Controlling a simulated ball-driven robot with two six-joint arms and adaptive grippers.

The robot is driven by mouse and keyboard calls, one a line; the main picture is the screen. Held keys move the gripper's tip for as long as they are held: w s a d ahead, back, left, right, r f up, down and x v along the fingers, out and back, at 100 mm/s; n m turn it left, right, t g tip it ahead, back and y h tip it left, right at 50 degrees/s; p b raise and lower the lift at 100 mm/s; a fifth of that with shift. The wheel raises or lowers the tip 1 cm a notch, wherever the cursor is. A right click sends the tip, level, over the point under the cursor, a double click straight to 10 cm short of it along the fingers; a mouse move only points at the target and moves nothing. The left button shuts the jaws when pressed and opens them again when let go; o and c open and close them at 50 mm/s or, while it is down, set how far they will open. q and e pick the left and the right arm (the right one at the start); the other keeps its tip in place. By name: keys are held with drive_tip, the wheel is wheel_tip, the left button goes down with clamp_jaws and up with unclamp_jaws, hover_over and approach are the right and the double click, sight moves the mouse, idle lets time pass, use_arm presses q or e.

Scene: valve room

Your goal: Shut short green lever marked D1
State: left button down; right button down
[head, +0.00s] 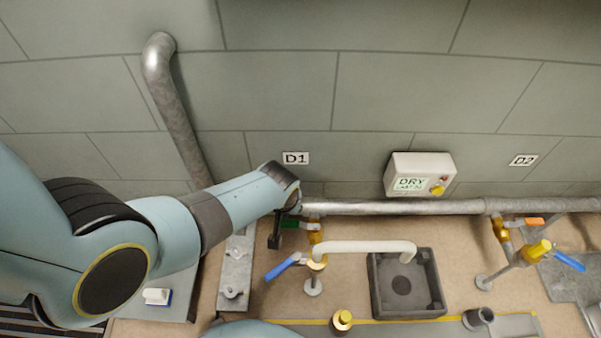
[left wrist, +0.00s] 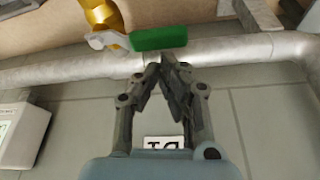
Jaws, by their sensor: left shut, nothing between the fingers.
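The short green lever (head: 290,223) sits on a brass valve (head: 315,236) just below the pipe, under the D1 label (head: 296,158). Its handle points left from the valve, roughly along the pipe and across the valve's short branch. In the left wrist view the green handle (left wrist: 158,38) lies just beyond my fingertips. My left gripper (head: 276,232) is at the handle's left end; in the left wrist view its closed fingers (left wrist: 162,66) hold nothing, with the tips close to the handle. I cannot tell whether they touch it. My right gripper is not in view.
A blue lever (head: 282,266) and a white spout (head: 365,247) over a dark square basin (head: 405,285) are just below. A grey pipe (head: 400,208) runs along the wall under a DRY box (head: 420,172). The D2 valves, with an orange lever (head: 526,222), are at right.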

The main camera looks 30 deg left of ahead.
use_arm(q)
drive_tip(key=v, duration=1.1)
